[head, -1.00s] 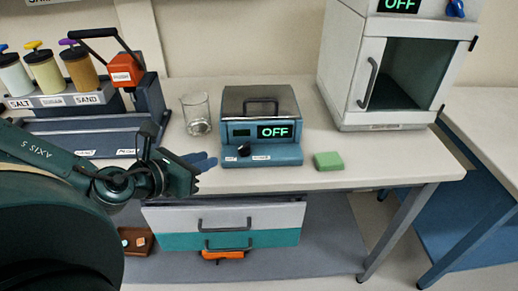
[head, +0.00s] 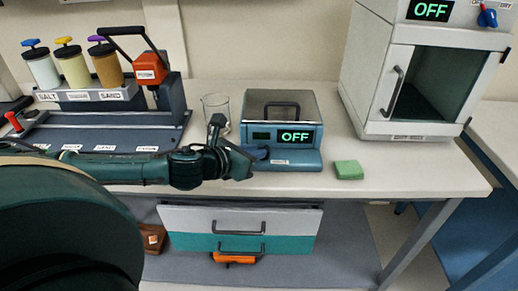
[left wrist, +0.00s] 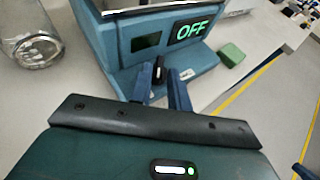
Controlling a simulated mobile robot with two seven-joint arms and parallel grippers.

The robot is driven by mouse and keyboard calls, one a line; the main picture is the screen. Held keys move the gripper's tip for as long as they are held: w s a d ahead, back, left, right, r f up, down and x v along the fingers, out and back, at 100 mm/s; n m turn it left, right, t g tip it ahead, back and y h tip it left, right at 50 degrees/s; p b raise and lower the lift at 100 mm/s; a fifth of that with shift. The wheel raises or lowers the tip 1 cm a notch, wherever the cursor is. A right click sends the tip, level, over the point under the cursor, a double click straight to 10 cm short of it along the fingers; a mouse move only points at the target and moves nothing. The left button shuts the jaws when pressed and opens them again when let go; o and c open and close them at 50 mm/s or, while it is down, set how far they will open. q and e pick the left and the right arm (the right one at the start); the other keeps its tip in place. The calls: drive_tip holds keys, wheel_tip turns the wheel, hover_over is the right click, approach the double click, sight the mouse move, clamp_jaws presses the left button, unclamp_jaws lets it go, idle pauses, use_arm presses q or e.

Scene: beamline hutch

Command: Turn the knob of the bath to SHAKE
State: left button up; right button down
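The bath (head: 303,156) is a blue box with a grey lid and handle on the bench; its green display reads OFF. The bath also fills the top of the left wrist view (left wrist: 105,48). Its black knob (left wrist: 159,68) stands on the front ledge in the left wrist view; in the head view it is hidden behind my gripper. My left gripper (head: 258,153) is at the bath's front left. In the left wrist view its blue fingers (left wrist: 161,88) are apart, with the knob between or just beyond their tips; I cannot tell whether they touch it. My right gripper is not in view.
A glass beaker (head: 216,112) stands left of the bath and a green block (head: 348,170) lies to its right. A dosing rack with jars (head: 105,95) is at the left. A white cabinet (head: 375,75) with an OFF display stands at the right. Drawers (head: 240,222) sit below the bench.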

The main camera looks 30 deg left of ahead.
use_arm(q)
drive_tip(key=shift+x, duration=1.25)
clamp_jaws()
